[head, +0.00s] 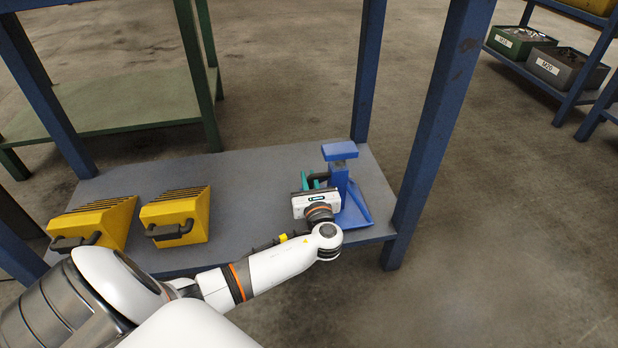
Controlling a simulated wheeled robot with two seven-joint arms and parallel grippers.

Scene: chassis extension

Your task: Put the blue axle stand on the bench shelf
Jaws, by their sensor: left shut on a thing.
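The blue axle stand (340,151) is at the right end of the grey bench shelf (262,170), upright, with its flat top and part of its splayed base showing. My left gripper (316,180) is at the stand's left side, shut on it. My wrist hides part of the stand and the fingertips. The base looks to be on or just over the shelf; I cannot tell if it touches. My right gripper is not in view.
Two yellow wheel chocks (180,216) (98,222) with dark handles sit on the shelf's left part. Blue bench legs (436,130) rise at the shelf's corners. The shelf between the chocks and the stand is clear. A rack with bins (566,68) stands at the far right.

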